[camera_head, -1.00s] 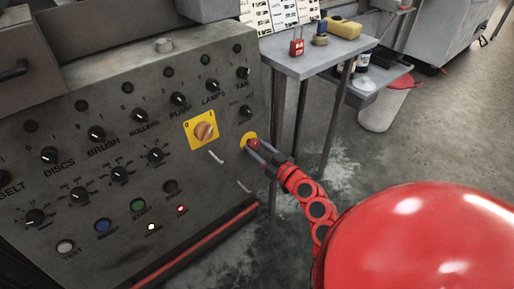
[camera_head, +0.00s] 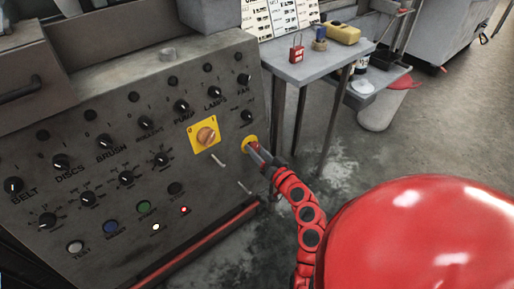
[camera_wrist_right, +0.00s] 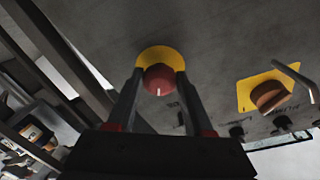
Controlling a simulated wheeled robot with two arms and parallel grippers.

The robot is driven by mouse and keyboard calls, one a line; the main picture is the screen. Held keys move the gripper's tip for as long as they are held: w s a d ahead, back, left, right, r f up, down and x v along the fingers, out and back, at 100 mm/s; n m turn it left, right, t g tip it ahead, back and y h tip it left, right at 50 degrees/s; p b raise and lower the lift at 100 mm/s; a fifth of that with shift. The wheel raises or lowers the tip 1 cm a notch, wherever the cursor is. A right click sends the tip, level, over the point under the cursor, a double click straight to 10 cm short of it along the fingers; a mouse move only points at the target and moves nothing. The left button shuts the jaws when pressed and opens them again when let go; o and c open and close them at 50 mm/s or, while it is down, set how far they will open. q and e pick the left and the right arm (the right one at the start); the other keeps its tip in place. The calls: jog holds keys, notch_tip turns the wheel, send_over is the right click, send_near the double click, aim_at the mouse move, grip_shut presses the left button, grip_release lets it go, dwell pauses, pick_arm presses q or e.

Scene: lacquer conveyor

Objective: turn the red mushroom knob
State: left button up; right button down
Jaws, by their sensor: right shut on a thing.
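The red mushroom knob (camera_wrist_right: 159,79) sits on a round yellow plate (camera_wrist_right: 160,55) at the right edge of the grey control panel (camera_head: 95,160). In the head view the knob is mostly hidden by my right gripper (camera_head: 254,148). In the right wrist view my right gripper (camera_wrist_right: 156,85) has one finger on each side of the knob, and it is shut on the knob. A white mark shows on the knob's face, pointing down in that view. My left gripper is not in view.
An orange rotary switch on a yellow square (camera_head: 206,136) is left of the knob, with a small lever (camera_head: 220,160) below it. Several black knobs cover the panel. A grey table (camera_head: 310,62) with a red padlock (camera_head: 296,53) stands to the right.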

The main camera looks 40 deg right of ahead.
jog(key=shift+m, duration=0.5)
jog(key=shift+c, duration=1.5)
grip_release()
jog(key=s, duration=1.7)
jog(key=shift+s+a+r, duration=0.2)
jog(key=shift+a+r, duration=0.05)
jog(key=shift+w, duration=0.1)
